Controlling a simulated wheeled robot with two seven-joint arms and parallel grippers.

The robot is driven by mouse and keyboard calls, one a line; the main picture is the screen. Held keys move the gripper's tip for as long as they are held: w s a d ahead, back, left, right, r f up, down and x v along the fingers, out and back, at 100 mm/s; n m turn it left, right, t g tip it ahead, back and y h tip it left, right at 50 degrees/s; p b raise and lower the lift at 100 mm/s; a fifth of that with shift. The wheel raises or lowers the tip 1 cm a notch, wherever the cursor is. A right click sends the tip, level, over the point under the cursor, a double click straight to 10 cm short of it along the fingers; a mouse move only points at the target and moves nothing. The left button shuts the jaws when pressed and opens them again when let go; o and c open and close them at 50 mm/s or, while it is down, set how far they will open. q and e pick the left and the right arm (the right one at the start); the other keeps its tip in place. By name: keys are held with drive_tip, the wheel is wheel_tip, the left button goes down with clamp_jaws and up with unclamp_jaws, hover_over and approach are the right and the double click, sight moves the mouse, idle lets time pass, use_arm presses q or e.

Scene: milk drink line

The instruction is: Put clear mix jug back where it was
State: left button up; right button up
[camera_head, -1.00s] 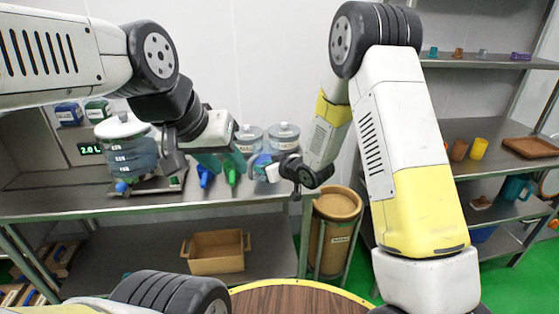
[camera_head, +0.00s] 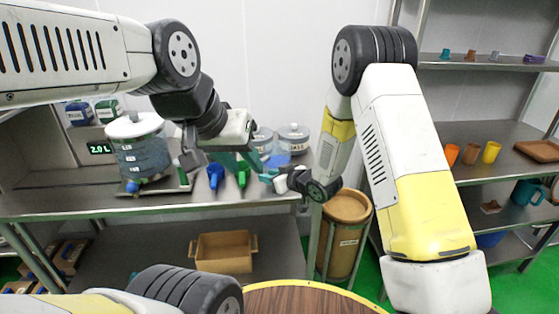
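A large clear jug (camera_head: 140,155) with a pale lid, level marks and a bluish look stands upright at the left of the back counter. I take it for the clear mix jug. A small blue part shows at its lower front. My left gripper (camera_head: 187,160) is at the jug's right side, close to it. Whether its fingers are shut on the jug or its handle cannot be told. My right gripper (camera_head: 274,178) is over the counter's right part, near pale blue and teal items. Its fingers are too small to read.
A display (camera_head: 100,149) reading 2.0 L is behind the jug. Blue (camera_head: 215,176) and green (camera_head: 242,176) tools lie right of it. Lidded clear canisters (camera_head: 293,138) stand farther right. A brown box (camera_head: 223,252) is on the lower shelf. A round wooden table (camera_head: 300,300) is in front.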

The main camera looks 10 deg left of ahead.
drive_tip(key=x, duration=0.8)
drive_tip(key=shift+a+r, duration=0.15)
drive_tip(key=shift+r, duration=0.05)
clamp_jaws()
drive_tip(key=shift+r, duration=0.1)
idle(1.1)
